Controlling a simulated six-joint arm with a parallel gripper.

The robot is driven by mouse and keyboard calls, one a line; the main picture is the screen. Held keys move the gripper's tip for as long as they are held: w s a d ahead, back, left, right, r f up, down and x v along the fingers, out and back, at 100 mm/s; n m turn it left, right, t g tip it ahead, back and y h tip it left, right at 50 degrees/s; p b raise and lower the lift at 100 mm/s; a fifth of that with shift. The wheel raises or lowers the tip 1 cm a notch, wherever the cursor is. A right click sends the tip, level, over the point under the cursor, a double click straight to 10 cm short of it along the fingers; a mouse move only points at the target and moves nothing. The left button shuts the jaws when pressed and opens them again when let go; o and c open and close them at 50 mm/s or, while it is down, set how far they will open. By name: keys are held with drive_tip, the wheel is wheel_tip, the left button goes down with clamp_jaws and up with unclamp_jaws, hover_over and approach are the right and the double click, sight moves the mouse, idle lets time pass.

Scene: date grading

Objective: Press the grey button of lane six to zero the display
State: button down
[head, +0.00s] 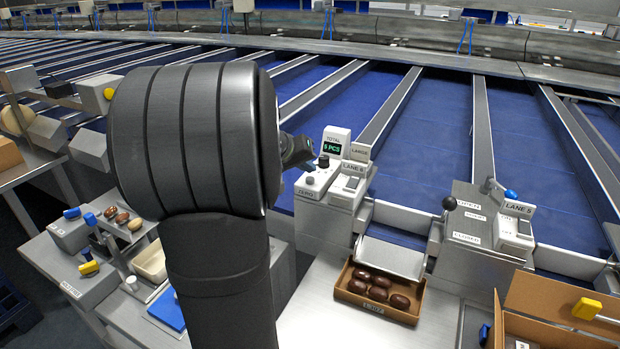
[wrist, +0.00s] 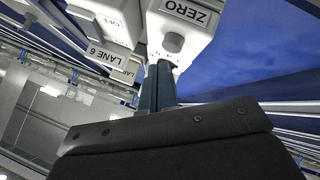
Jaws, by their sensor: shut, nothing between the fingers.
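The lane six unit (head: 326,190) is a pale box with a ZERO label (head: 308,193) and a small display (head: 332,148) showing a green count in PCS. In the wrist view, the round grey button (wrist: 173,42) stands out from the white housing beside the ZERO label (wrist: 186,13). My gripper (wrist: 160,68) is shut and empty, its fingertips close to the button; I cannot tell if they touch. In the head view my gripper (head: 308,160) shows at the left of the display, partly hidden by my own arm.
The LANE 6 plate (wrist: 103,56) and an OFF switch are beside the button. A brown box (head: 345,290) of dates stands in front of the unit. The LANE 5 unit (head: 515,232) and a black-knobbed lever (head: 449,204) are to the right. Blue lanes run behind.

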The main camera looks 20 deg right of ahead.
sight(307, 180)
drive_tip(key=shift+f, duration=0.1)
idle(0.5)
drive_tip(key=shift+f, duration=0.35)
drive_tip(key=shift+f, duration=0.45)
idle(0.6)
drive_tip(key=shift+r, duration=0.9)
drive_tip(key=shift+r, duration=2.5)
drive_tip(key=shift+f, duration=0.1)
